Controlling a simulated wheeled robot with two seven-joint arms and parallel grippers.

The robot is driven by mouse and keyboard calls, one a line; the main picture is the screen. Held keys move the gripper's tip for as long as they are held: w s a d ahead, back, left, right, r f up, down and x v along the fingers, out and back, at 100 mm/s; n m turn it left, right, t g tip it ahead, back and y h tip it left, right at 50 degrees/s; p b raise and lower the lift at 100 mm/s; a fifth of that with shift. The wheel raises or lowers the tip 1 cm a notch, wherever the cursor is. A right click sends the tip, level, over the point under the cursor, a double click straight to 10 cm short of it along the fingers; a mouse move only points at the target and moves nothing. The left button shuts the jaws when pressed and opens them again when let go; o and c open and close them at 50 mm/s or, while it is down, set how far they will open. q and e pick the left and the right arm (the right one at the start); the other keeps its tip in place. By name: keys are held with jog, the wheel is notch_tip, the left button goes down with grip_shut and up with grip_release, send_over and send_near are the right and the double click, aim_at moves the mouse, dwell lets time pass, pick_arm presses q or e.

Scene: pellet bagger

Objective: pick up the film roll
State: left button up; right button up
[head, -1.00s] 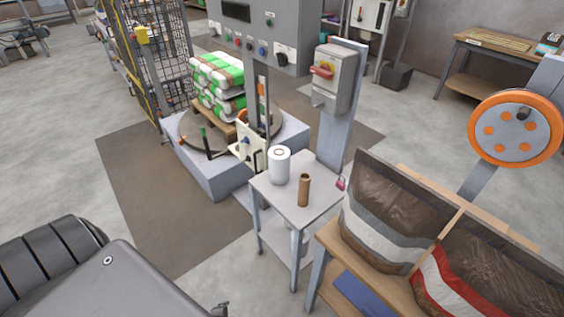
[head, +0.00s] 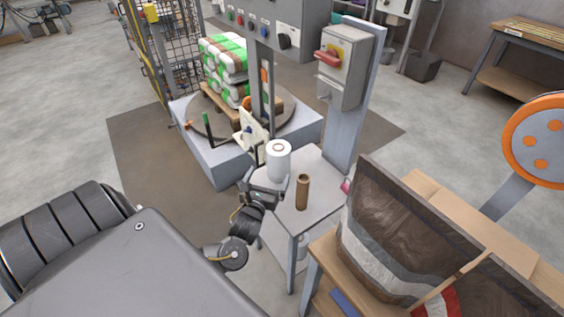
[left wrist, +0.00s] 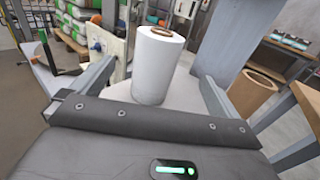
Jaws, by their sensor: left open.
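The film roll (head: 278,160) is a white cylinder with a brown core, standing upright on the far part of a small grey table (head: 322,172). In the left wrist view the film roll (left wrist: 158,66) stands ahead of my left gripper (left wrist: 150,85), between the lines of its two spread fingers. My left gripper (head: 266,183) is open and empty, just in front of the roll in the head view. The roll's lower part is partly hidden by the gripper in the head view. My right gripper is not in view.
A brown cardboard tube (head: 302,192) stands upright on the table, right of my left gripper. Filled bags (head: 395,235) on a wooden bench stand to the right. A grey switch box (head: 343,68) on a post rises behind the table. A turntable wrapper (head: 222,160) with stacked bags is behind left.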

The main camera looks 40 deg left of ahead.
aim_at(275, 160)
pick_arm(q)
jog(key=x, duration=0.5)
jog(key=shift+a, duration=0.2)
jog(key=shift+b+x, duration=0.4)
jog(key=shift+x, duration=2.35)
jog(key=shift+d+r, duration=0.15)
jog(key=shift+r, duration=0.1)
